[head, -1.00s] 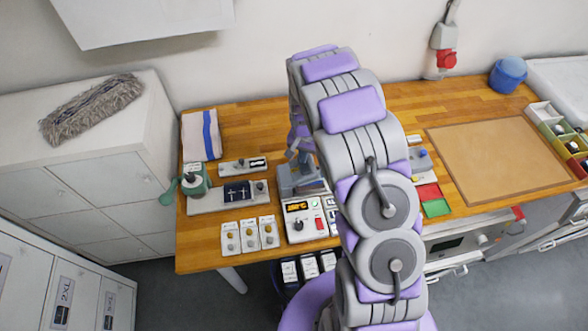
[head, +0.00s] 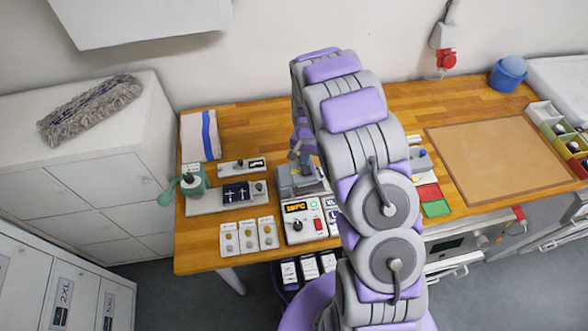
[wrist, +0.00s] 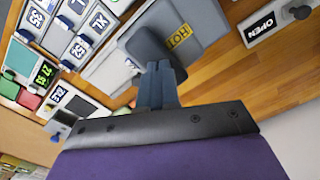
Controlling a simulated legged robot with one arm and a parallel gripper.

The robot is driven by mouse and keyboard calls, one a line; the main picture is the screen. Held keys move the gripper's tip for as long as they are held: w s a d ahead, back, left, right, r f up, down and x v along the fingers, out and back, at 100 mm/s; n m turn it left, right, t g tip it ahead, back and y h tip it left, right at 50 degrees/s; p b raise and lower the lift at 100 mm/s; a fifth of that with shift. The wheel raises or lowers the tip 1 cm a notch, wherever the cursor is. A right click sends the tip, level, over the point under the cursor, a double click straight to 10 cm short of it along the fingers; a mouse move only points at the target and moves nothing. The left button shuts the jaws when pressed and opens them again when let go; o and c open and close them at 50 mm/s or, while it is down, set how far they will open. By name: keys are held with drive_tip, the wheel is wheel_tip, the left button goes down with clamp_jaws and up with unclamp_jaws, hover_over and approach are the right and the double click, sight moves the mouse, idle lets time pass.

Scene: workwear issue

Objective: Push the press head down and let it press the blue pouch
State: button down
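The press (head: 298,182) is a grey device on the wooden table, partly hidden behind my arm in the head view. In the wrist view its grey top plate (wrist: 200,22) carries a yellow HOT label, with a dark grey rounded block beside it (wrist: 146,44). My gripper (wrist: 161,68) has its two fingers together with nothing visible between them. The fingertips are at the dark block; I cannot tell whether they touch it. My gripper shows small above the press in the head view (head: 295,155). I cannot make out a blue pouch under the press.
A control box (head: 299,228) with a lit display stands in front of the press. A board with a dark navy panel (head: 236,193), a green dispenser (head: 194,182) and a striped towel (head: 200,136) are left. A tan mat (head: 497,157) lies right.

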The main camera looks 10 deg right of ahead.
drive_tip(key=shift+s+d+f, duration=0.1)
drive_tip(key=shift+f, duration=0.2)
drive_tip(key=shift+d+f, duration=0.2)
drive_tip(key=shift+f, duration=0.1)
drive_tip(key=shift+d+f+b, duration=0.15)
drive_tip(key=shift+f+b, duration=0.1)
drive_tip(key=shift+b, duration=0.05)
drive_tip(key=shift+r, duration=0.15)
wheel_tip(320, 180, up, 13)
drive_tip(key=p, duration=0.1)
idle(1.6)
idle(0.4)
